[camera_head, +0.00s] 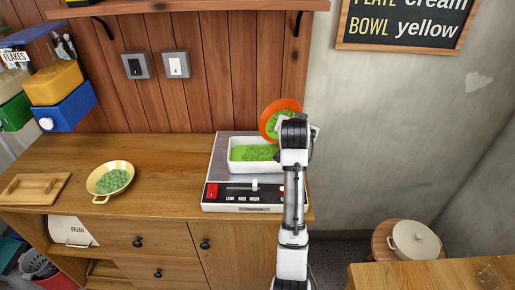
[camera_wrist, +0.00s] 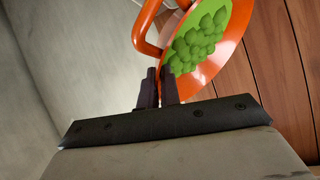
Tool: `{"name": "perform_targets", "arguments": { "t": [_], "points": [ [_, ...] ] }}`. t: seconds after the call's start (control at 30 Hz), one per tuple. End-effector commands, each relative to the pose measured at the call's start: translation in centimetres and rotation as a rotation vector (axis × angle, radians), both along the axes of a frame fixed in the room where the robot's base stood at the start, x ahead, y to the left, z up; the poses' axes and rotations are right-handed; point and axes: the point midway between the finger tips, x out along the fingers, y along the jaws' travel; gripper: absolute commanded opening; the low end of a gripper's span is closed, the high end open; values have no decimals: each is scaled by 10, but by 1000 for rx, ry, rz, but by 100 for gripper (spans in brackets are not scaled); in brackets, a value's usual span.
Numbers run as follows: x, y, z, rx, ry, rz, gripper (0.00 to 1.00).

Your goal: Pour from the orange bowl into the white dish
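The orange bowl (camera_head: 283,104) is held tilted steeply on its side above the right part of the white dish (camera_head: 234,164). Green lumps still lie inside the bowl; in the wrist view its orange wall (camera_wrist: 222,62) and looped handle show beside them. The white dish is rectangular, sits level on the appliance and holds green lumps. My gripper (camera_head: 284,121) is at the bowl's near side. In the wrist view its dark fingers (camera_wrist: 159,84) are close together at the bowl's handle and rim. My arm hides part of the dish's right end.
The dish stands on a grey appliance (camera_head: 220,145) with a LOW-MED-HIGH slider. A shelf (camera_head: 190,6) hangs above.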

Motion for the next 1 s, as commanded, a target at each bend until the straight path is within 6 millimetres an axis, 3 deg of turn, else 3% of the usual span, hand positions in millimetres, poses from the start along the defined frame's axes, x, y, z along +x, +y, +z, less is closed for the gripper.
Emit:
{"name": "perform_targets", "arguments": {
  "t": [1.0],
  "points": [
    [-6,10,1,-115,-80,-1,0]
  ]
}}
